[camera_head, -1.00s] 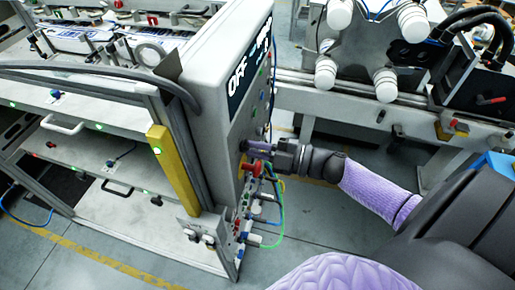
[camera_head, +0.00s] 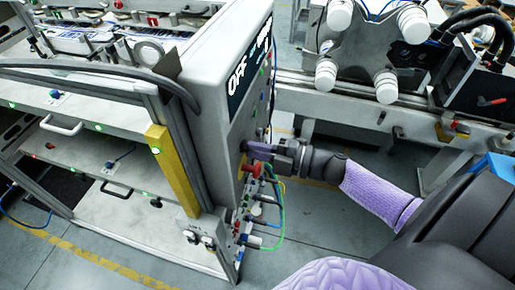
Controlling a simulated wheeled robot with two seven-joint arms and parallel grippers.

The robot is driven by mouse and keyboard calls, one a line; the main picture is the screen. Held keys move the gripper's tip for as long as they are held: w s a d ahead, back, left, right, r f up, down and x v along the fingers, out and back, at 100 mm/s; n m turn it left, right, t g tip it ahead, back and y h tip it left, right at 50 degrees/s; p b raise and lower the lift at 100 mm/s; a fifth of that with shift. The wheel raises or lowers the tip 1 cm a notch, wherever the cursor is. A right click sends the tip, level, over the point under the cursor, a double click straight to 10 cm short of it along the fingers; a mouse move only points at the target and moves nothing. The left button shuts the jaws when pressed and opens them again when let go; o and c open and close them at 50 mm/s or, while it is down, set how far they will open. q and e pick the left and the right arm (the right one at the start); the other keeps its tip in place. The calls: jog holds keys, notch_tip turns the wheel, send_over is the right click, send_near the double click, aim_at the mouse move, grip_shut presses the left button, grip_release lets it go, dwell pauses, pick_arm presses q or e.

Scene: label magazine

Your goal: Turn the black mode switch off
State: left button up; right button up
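The grey control panel (camera_head: 207,118) stands at the middle of the head view, seen nearly edge-on. A dark display (camera_head: 240,78) on its face reads "OFF". My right gripper (camera_head: 254,149) reaches in from the right and its fingers are at the panel face, just above a red mushroom button (camera_head: 251,169). The black mode switch cannot be made out; the fingers cover that part of the panel. I cannot tell whether the fingers are closed on it. My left gripper is not in view.
Coloured cables (camera_head: 280,210) hang from connectors low on the panel, below my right gripper. A yellow post (camera_head: 173,170) stands left of the panel. A machine with white rollers (camera_head: 326,74) stands behind at the right. Grey floor shows below my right arm.

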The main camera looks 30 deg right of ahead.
jog(key=o, duration=0.4)
jog(key=b+v, duration=0.1)
jog(key=v, duration=0.9)
jog(key=shift+b, duration=0.35)
jog(key=shift+d+f, duration=0.1)
